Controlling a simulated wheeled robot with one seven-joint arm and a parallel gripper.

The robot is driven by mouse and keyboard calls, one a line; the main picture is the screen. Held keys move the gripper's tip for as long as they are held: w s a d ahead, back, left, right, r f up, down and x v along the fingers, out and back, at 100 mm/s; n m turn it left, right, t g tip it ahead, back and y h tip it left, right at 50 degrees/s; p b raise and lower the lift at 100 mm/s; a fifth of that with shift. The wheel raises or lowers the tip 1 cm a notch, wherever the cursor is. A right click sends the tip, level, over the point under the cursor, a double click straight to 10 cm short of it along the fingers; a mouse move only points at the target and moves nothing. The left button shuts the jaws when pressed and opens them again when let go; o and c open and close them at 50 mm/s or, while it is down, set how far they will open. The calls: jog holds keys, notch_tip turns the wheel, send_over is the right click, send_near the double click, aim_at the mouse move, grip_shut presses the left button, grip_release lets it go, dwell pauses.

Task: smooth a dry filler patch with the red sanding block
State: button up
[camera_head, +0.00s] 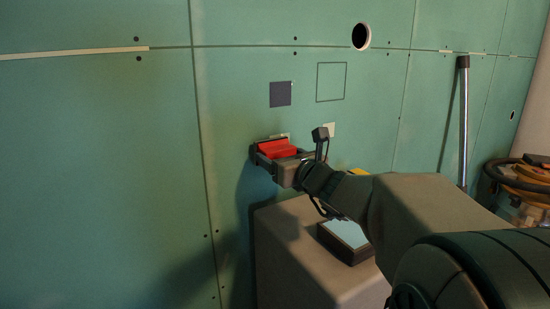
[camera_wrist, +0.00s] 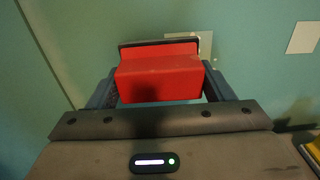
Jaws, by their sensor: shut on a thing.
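The red sanding block (camera_head: 278,148) is between the fingers of my gripper (camera_head: 275,158), close to the green plasterboard wall. In the wrist view the block (camera_wrist: 160,78) fills the space between the two fingers of my gripper (camera_wrist: 160,90), and a dark plate shows along its far edge. A pale filler patch (camera_wrist: 204,44) shows partly behind the block's upper right corner; the rest of it is hidden. Another pale patch (camera_wrist: 303,37) is on the wall to the right, clear of the block. I cannot tell whether the block touches the wall.
A dark square (camera_head: 280,94) and an outlined square (camera_head: 331,82) are on the wall above my gripper. A grey box-like stand (camera_head: 285,250) below bears a dark tray (camera_head: 345,240). A metal pole (camera_head: 463,125) leans at the right. The wall at left is clear.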

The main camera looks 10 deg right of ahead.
aim_at(292, 151)
jog(key=shift+x, duration=0.8)
jog(key=shift+w+d, duration=0.25)
jog(key=shift+d, duration=0.7)
jog(key=shift+w+d, duration=0.3)
jog(key=shift+d, duration=0.65)
jog(key=shift+w+d+p, duration=0.3)
jog(key=shift+d, duration=0.5)
jog(key=shift+w+d+p, duration=0.25)
jog(key=shift+w+d, duration=0.05)
jog(key=shift+d, duration=0.65)
jog(key=shift+s+a+b, duration=0.4)
jog(key=shift+a+b, duration=0.3)
jog(key=shift+a, duration=0.55)
jog(key=shift+s+a+b, duration=0.35)
jog(key=shift+a+b, duration=0.35)
jog(key=shift+a, duration=0.6)
jog(key=shift+s+a+b, duration=0.4)
jog(key=shift+a+b, duration=0.3)
jog(key=shift+a, duration=0.55)
jog(key=shift+s+d, duration=0.1)
